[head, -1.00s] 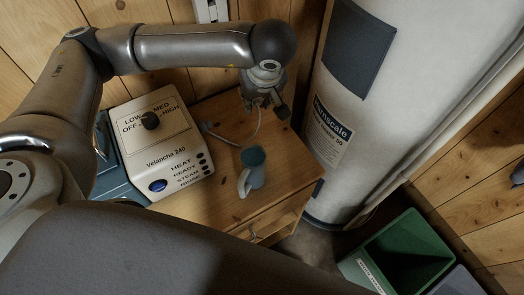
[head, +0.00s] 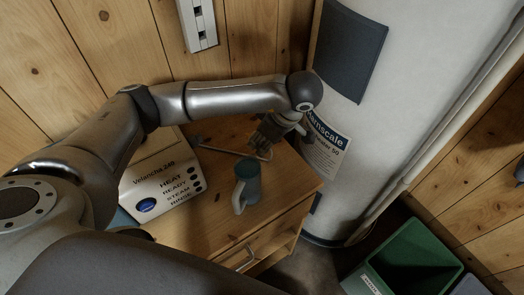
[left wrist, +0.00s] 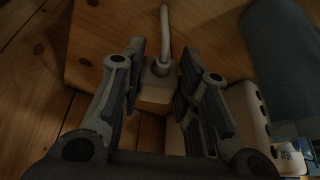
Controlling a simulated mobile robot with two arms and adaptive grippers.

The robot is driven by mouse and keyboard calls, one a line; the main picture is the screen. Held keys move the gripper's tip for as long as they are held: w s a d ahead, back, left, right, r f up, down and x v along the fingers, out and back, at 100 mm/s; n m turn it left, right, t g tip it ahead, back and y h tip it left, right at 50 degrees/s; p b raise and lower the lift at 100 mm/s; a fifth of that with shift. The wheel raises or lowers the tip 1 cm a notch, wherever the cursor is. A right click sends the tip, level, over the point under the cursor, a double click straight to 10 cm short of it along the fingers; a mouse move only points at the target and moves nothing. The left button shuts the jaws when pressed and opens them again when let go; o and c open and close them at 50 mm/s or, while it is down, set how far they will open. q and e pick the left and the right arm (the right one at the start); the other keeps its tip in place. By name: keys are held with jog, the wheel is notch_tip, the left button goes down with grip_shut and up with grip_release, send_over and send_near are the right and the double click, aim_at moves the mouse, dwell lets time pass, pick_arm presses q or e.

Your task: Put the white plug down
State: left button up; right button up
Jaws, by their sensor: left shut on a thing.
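My left gripper (head: 267,140) is over the back right part of the wooden cabinet top (head: 222,213), low above the wood and behind the mug. In the left wrist view, the gripper (left wrist: 161,52) is shut on the white plug (left wrist: 158,88), which sits between its fingers. The white cord (left wrist: 166,32) runs away from the plug. In the head view the plug itself is mostly hidden by the fingers, and the cord (head: 225,151) trails left. I cannot tell whether the plug touches the wood. My right gripper is not in view.
A blue-grey mug (head: 247,184) with a pale handle stands in front of the gripper. A white appliance (head: 162,187) marked HEAT stands left. A white tank (head: 378,120) rises close on the right. A white socket strip (head: 198,25) is on the wall. A green bin (head: 410,255) stands lower right.

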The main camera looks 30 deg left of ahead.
aim_at(259, 158)
pick_arm(q)
jog(key=shift+f, duration=2.15)
jog(key=shift+f+b, duration=0.65)
jog(key=shift+b, duration=0.1)
jog(key=o, duration=1.1)
jog(key=shift+r+p, duration=0.6)
jog(key=shift+p, duration=0.05)
jog(key=p+v, duration=0.1)
jog(key=v, duration=1.1)
jog(key=shift+r, duration=0.1)
